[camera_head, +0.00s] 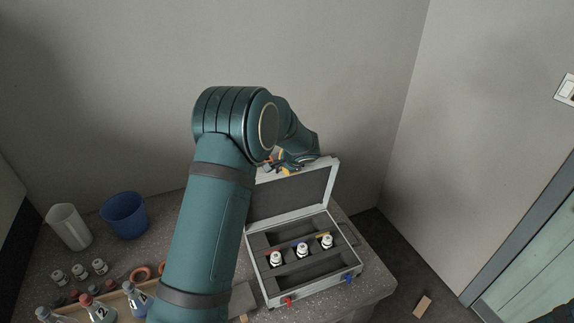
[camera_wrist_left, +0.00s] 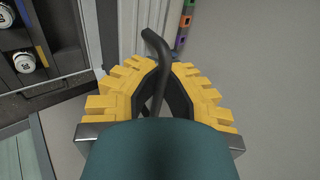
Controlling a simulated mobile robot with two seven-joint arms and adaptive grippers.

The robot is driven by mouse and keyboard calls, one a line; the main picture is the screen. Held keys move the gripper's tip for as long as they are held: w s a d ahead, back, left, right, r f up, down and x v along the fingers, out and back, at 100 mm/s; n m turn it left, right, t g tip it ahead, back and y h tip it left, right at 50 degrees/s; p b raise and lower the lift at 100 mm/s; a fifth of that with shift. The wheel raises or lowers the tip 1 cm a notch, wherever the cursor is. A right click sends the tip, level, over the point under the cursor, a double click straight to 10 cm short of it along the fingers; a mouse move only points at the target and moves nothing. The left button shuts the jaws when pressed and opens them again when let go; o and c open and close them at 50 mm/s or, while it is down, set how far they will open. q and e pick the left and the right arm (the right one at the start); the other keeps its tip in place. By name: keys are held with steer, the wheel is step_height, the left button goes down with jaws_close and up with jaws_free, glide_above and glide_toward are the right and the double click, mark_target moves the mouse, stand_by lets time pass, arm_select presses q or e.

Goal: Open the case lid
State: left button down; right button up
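The silver case (camera_head: 316,289) stands on the bench with its lid (camera_head: 292,195) raised and leaning back, showing a dark lining. Several white bottles sit in its dark foam. My left gripper (camera_head: 289,165) is at the lid's top edge, partly hidden by my arm. In the left wrist view its yellow fingers (camera_wrist_left: 163,78) are drawn together around a dark bent handle (camera_wrist_left: 157,48), beside the ribbed grey lid edge (camera_wrist_left: 128,28). The grip area is partly covered by my own wrist. My right gripper is in neither view.
A blue cup (camera_head: 125,216) and a white beaker (camera_head: 69,228) stand at the bench's left, with small bottles and flasks in front. The wall is close behind the lid. The bench ends right of the case; a small block (camera_head: 423,306) lies on the floor.

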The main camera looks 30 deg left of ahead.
arm_select(q)
steer(key=c, duration=1.1)
jaws_free()
steer(key=shift+w+d+r, duration=0.1)
steer(key=shift+r, duration=0.1)
steer(key=shift+o, duration=0.2)
steer(key=shift+f, duration=0.1)
steer(key=v, duration=1.2)
steer(key=s+d+f+g+h+b, duration=0.1)
steer(key=s+d+f+h, duration=0.2)
steer(key=f, duration=0.5)
steer(key=s+d+f+g+h+b, duration=0.1)
steer(key=s+d+f, duration=0.25)
steer(key=f, duration=0.35)
steer(key=s+d+f+n+h+b, duration=0.3)
steer(key=s+d+f+n, duration=0.2)
steer(key=s+f, duration=0.5)
steer(key=s+d+f+n+g+h+b, duration=0.1)
steer(key=s+d+f+n+h+b, duration=0.2)
steer(key=s+d+f, duration=0.6)
step_height(320, 180, down, 3)
steer(key=shift+s+d+r+n, duration=0.1)
steer(key=shift+s+d+n, duration=0.05)
steer(key=shift+s+n, duration=0.8)
